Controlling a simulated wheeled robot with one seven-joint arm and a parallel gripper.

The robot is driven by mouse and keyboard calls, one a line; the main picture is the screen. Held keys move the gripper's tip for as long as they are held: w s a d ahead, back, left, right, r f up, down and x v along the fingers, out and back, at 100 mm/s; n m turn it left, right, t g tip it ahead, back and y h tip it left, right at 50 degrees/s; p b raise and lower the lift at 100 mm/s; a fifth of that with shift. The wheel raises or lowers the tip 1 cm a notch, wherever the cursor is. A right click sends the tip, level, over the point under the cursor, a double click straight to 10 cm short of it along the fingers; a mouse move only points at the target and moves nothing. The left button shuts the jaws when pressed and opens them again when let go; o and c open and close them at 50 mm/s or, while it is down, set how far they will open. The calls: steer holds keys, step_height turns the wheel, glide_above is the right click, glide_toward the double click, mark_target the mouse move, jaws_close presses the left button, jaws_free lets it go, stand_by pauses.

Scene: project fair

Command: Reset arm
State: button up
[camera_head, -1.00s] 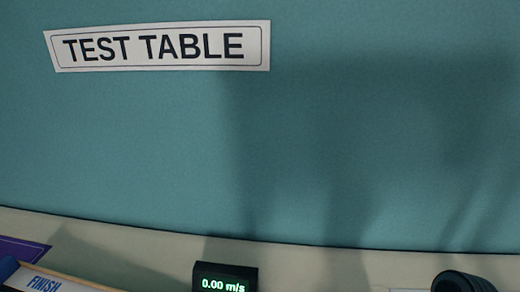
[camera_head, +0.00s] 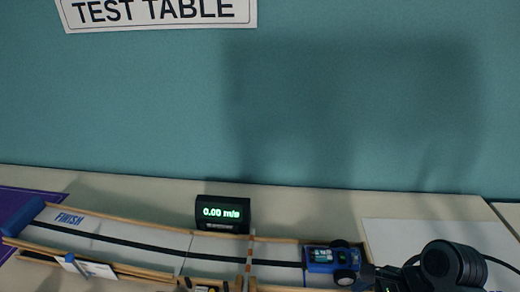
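My gripper (camera_head: 374,274) shows at the bottom right as dark parts at the end of my black arm. It is close to the right end of a small blue car (camera_head: 320,260) with black wheels. I cannot tell whether it touches the car. Its fingers are too small and dark to tell whether they are open or shut. The lower part of my arm is cut off by the bottom edge of the picture.
The car is at the right part of a wooden-edged track (camera_head: 140,235) with a black centre line and a FINISH mark. A black speed display (camera_head: 222,213) reading 0.00 m/s stands behind the track. A teal wall with a TEST TABLE sign (camera_head: 155,12) rises behind the table.

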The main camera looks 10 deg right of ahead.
steer(key=s+d+f+n+t+h, duration=0.1)
steer(key=s, duration=0.1)
steer(key=s+d+f+n+t+h, duration=0.1)
steer(key=s+f+n, duration=0.1)
steer(key=s+d+f+n+t, duration=0.1)
steer(key=s, duration=0.1)
steer(key=shift+s+f+h, duration=0.3)
steer(key=shift+f+h, duration=0.1)
steer(key=s+n+t, duration=0.2)
steer(key=s+n, duration=0.1)
steer(key=s+r+n+t+h, duration=0.1)
steer(key=s, duration=0.1)
steer(key=shift+s+d+n, duration=0.1)
steer(key=shift+s+n, duration=0.15)
steer(key=shift+n, duration=0.05)
steer(key=s+a+r+n+t, duration=0.3)
steer(key=s+r+n+t, duration=0.1)
steer(key=r, duration=0.5)
steer(key=s+a+r+n+t+b, duration=0.1)
steer(key=s+a+r+n+t, duration=0.2)
steer(key=s+r+n, duration=0.4)
step_height(320, 180, up, 3)
steer(key=shift+s+f+t, duration=0.1)
steer(key=shift+s+t, duration=0.3)
steer(key=shift+s, duration=0.45)
steer(key=shift+a, duration=0.1)
